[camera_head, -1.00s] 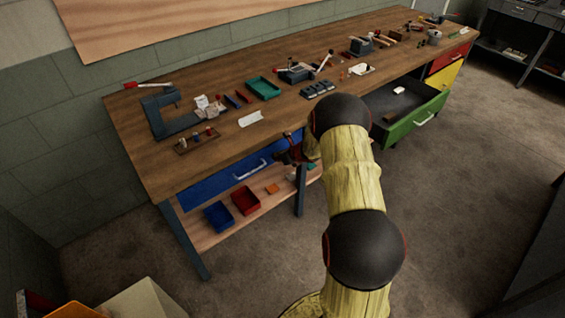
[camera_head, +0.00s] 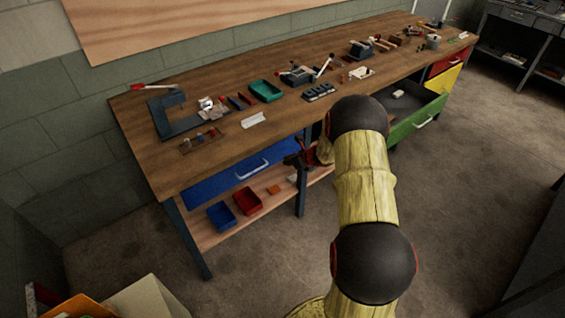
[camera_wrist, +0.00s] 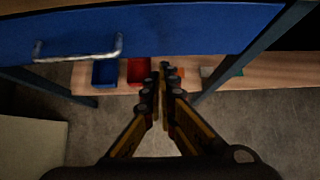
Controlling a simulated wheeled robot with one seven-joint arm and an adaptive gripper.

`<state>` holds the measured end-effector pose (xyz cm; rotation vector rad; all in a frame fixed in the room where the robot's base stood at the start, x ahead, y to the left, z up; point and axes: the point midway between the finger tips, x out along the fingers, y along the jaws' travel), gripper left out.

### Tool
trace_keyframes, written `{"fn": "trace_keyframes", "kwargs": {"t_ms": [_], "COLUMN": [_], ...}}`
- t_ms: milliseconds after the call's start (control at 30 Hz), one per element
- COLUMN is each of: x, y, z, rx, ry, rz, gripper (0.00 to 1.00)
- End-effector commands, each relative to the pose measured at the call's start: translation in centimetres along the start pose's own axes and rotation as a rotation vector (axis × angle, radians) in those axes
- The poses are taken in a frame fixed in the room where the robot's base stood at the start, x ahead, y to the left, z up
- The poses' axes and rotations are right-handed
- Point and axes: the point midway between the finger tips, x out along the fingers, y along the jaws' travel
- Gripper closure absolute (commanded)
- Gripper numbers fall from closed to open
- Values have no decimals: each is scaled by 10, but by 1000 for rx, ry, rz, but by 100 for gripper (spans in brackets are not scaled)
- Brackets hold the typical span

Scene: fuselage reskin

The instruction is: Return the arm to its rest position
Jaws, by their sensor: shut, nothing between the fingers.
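My arm (camera_head: 366,190) rises from the bottom of the head view and bends toward the front of the workbench. My gripper (camera_head: 294,160) shows small and dark below the tabletop edge, partly hidden behind the arm. In the wrist view my gripper (camera_wrist: 164,68) is shut and empty, its fingertips together. It points toward the lower shelf (camera_wrist: 270,72), under the blue drawer (camera_wrist: 180,30). The fingertips overlap the shelf in that view; I cannot tell the gap between them.
The workbench (camera_head: 165,170) carries several tools. An open green drawer (camera_head: 420,120) juts out right of my arm. The lower shelf holds a blue bin (camera_head: 221,215) and a red bin (camera_head: 247,200). The floor (camera_head: 480,200) on the right is clear. Boxes (camera_head: 150,298) stand at lower left.

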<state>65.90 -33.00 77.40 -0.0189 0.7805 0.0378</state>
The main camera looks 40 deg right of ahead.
Motion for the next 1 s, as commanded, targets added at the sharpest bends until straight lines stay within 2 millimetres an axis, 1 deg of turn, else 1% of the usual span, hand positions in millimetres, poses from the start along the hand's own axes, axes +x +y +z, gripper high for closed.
{"fn": "trace_keyframes", "kwargs": {"t_ms": [33,100,200,300,400,500,733,833,867,900,967,1000], "x": [-15,-28,-45,-57,-64,-68,-68,-68,-68,-68,-70,-74], "y": [0,0,0,0,1,1,1,4,7,16,36,50], "z": [0,-1,-2,-2,-3,-4,-4,-2,-3,-9,-25,-34], "rx": [3,2,3,3,2,2,-7,-64,-107,-179,-291,-374], "ry": [3,5,5,5,6,6,6,0,0,8,31,42], "rz": [0,1,0,1,2,2,2,12,25,54,113,157], "gripper": [100,100,100,100,100,100,100,100,100,100,100,100]}}
